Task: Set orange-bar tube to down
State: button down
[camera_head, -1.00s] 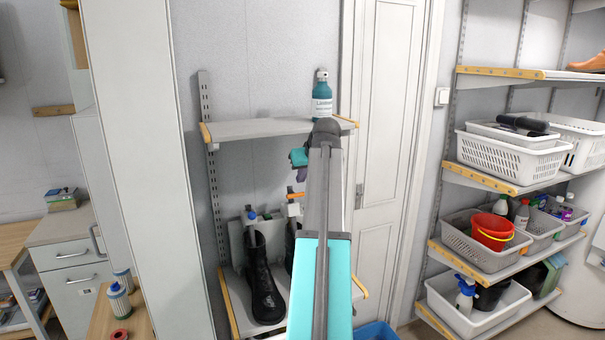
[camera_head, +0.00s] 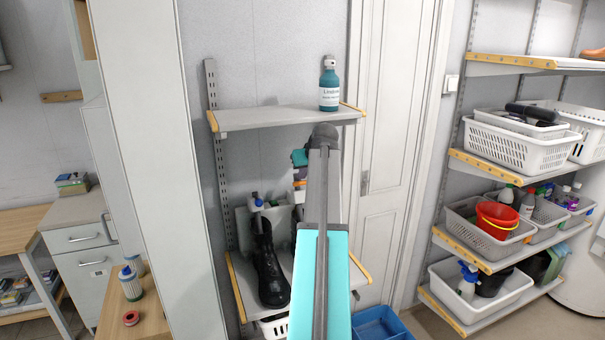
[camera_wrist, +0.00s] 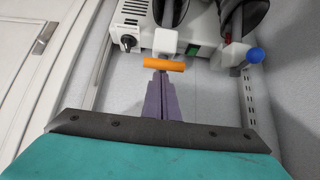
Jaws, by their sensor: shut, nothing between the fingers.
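The orange bar (camera_wrist: 163,64) shows in the wrist view as a short crosspiece on a white stub (camera_wrist: 166,42) at the front of a white boot-dryer-like unit (camera_wrist: 205,22). My gripper (camera_wrist: 161,76) is shut and empty. Its purple fingers point at the middle of the bar, with the tips right by it; I cannot tell whether they touch. In the head view my arm hides most of the bar and the unit. A second stub with a blue knob (camera_wrist: 255,55) is at the right of the unit.
A black boot (camera_head: 270,265) stands on the lower shelf, close left of my arm. The upper shelf (camera_head: 265,117), holding a teal bottle (camera_head: 329,85), is just above my wrist. A white door (camera_head: 388,120) is to the right. A blue crate (camera_head: 380,322) is on the floor.

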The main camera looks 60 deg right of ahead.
jog(key=shift+s+a+f+b, duration=0.15)
jog(key=shift+f+b, duration=0.25)
jog(key=shift+f, duration=0.3)
jog(key=shift+s+a+f+b, duration=0.1)
jog(key=shift+s+f+b, duration=0.2)
jog(key=shift+f, duration=0.45)
jog(key=shift+s+a+f+b, duration=0.1)
jog(key=shift+f+b, duration=0.35)
jog(key=shift+f, duration=0.25)
jog(key=shift+r, duration=0.1)
jog(key=p+v, duration=0.4)
jog(key=v, duration=0.6)
